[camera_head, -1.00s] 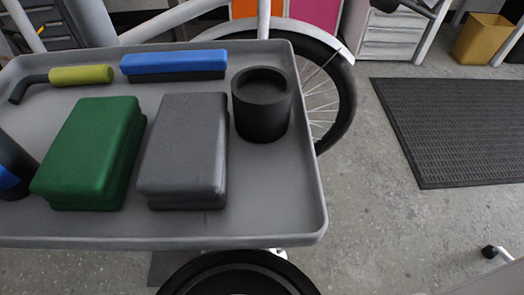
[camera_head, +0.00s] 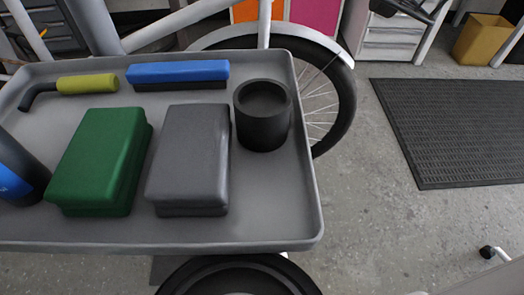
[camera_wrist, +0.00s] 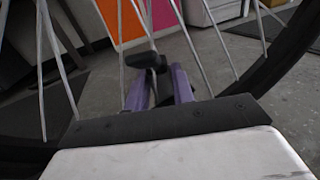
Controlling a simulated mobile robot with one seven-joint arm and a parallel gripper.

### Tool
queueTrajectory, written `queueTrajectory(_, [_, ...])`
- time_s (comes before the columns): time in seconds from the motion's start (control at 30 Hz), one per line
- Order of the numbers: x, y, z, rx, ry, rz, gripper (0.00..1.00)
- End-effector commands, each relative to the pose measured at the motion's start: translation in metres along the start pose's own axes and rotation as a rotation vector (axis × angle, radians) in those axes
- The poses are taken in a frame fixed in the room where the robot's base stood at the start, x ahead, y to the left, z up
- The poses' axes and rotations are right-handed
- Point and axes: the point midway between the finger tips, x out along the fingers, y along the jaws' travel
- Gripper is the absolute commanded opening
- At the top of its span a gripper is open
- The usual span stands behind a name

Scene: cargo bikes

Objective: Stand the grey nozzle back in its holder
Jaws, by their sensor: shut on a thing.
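In the wrist view my gripper (camera_wrist: 158,92) has purple fingers closed on a small dark piece (camera_wrist: 148,61). The piece looks like the grey nozzle, but only its blunt end shows, so I cannot tell its full shape. In the head view a round black cup (camera_head: 263,115), open at the top, stands at the back right of the grey tray (camera_head: 270,220). It looks like the holder, and no nozzle stands in it. My gripper is outside the head view, and the cup cannot be made out in the wrist view.
A green block (camera_head: 98,160), a grey block (camera_head: 188,158), a blue-topped bar (camera_head: 178,72), a yellow-handled tool (camera_head: 88,84) and a dark cylinder with blue (camera_head: 18,170) crowd the tray. A spoked wheel (camera_head: 325,95) stands behind it.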

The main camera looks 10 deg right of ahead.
Motion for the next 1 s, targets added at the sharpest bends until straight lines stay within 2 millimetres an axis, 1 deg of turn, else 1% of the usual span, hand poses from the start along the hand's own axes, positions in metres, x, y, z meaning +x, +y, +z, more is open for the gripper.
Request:
queueTrajectory(0.1, [0.0001, 0.0000, 0.0051, 0.000, 0.000, 0.000, 0.04])
queueTrajectory(0.37, [0.0001, 0.0001, 0.0072, 0.000, 0.000, 0.000, 0.05])
queueTrajectory(0.4, [0.0001, 0.0001, 0.0076, 0.000, 0.000, 0.000, 0.26])
queueTrajectory(0.5, [0.0001, 0.0001, 0.0084, 0.000, 0.000, 0.000, 0.39])
queueTrajectory(0.6, [0.0000, 0.0002, 0.0091, 0.000, 0.000, 0.000, 0.50])
queueTrajectory(0.87, [-0.0004, 0.0003, 0.0098, 0.000, 0.001, 0.001, 0.50])
queueTrajectory(1.0, [-0.0004, 0.0004, 0.0055, 0.000, 0.001, 0.001, 0.50])
